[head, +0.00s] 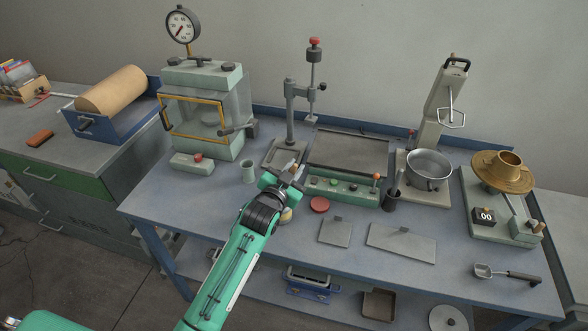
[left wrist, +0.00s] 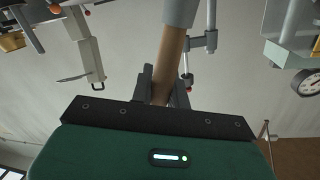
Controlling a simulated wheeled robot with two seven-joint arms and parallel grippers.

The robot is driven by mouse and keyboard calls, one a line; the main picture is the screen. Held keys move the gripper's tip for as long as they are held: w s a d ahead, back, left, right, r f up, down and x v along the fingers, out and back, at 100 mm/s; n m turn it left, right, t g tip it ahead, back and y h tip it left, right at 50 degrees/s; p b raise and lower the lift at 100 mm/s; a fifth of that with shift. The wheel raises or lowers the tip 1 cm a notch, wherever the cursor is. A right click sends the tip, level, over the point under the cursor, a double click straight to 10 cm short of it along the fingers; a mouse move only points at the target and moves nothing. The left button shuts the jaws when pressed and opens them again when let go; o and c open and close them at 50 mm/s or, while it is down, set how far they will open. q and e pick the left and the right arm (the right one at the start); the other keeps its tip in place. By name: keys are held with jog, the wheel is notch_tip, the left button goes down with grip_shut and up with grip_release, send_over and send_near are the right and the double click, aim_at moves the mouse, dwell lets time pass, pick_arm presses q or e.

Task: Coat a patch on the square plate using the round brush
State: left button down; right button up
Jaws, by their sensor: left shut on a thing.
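My left gripper (head: 287,178) is shut on the round brush, above the bench left of its middle. In the left wrist view the brush's brown wooden handle (left wrist: 170,62) stands between the fingers (left wrist: 163,88), with a wide grey part at its far end. Its bristles cannot be made out. The square plate (head: 334,234) is thin and grey and lies flat near the bench's front, to the right of and apart from the gripper. A longer grey plate (head: 402,242) lies right of it. My right gripper is not in view.
A small pale jar (head: 286,215) stands close beside my left wrist. A red disc (head: 320,204), a dark cup (head: 391,201) and a green control box (head: 341,188) are nearby. A metal pot (head: 429,168) stands further right. The bench's front edge is fairly clear.

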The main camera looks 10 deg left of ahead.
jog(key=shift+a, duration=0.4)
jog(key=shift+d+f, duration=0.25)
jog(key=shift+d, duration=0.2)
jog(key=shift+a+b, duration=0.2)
jog(key=shift+b, duration=0.1)
dwell(0.5)
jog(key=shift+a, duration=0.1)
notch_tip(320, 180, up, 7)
jog(key=p, duration=0.6)
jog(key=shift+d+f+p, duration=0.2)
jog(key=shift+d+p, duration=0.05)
jog(key=shift+p, duration=0.1)
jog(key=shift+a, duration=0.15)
